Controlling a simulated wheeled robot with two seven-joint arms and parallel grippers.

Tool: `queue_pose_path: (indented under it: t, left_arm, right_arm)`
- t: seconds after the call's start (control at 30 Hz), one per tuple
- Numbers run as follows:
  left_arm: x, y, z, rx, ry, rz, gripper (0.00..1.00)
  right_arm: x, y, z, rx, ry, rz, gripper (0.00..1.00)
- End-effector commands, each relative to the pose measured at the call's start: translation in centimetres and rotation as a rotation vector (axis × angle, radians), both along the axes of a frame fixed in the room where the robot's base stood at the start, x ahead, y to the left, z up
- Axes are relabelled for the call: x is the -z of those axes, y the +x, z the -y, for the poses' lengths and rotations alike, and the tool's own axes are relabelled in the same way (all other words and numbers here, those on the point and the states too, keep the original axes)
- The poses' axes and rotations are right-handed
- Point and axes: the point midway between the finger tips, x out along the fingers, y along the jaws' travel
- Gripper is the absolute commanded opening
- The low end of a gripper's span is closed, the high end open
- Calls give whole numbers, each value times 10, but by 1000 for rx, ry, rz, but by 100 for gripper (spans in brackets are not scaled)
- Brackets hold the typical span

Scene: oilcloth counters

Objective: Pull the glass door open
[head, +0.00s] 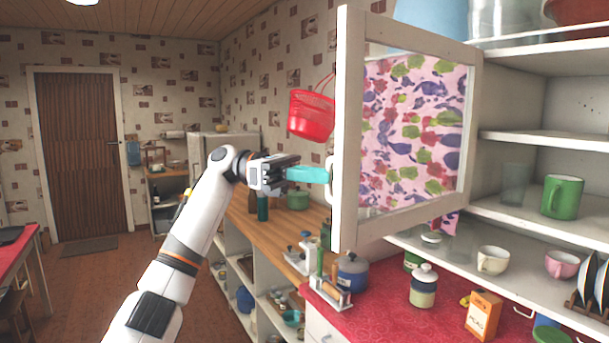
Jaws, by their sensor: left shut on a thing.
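The glass door (346,130) is a white wooden frame with a glass pane, behind which a pink floral pattern shows. It stands swung out from the white cupboard (540,137), whose shelves are exposed to the right. A pale handle (329,178) sits on the door's left edge. My left gripper (318,175), with teal fingers, reaches in from the left and is shut on this handle. The fingertips partly hide the handle. My right gripper is not in view.
The shelves hold a green mug (562,197), a cream cup (493,260) and a pink cup (560,264). Below the door, a red-covered counter (395,312) carries a lidded jar (424,286) and a blue pot (352,271). A red basket (311,115) hangs behind the door. Open floor lies left.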

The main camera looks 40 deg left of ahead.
Motion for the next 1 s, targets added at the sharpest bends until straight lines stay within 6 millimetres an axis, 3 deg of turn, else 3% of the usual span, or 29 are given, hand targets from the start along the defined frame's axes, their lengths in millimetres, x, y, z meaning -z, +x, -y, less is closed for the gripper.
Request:
queue_pose_path:
  t: [0.3,0.33,0.47,1.0]
  left_arm:
    - [-1,4,2,-11,-8,-2,0]
    - [-1,4,2,-11,-8,-2,14]
    - [-1,4,1,-9,-7,-2,33]
    - [0,3,1,-8,-4,-1,33]
  right_arm:
    - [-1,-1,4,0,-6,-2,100]
    - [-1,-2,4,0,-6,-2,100]
    - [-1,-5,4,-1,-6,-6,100]
    - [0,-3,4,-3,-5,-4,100]
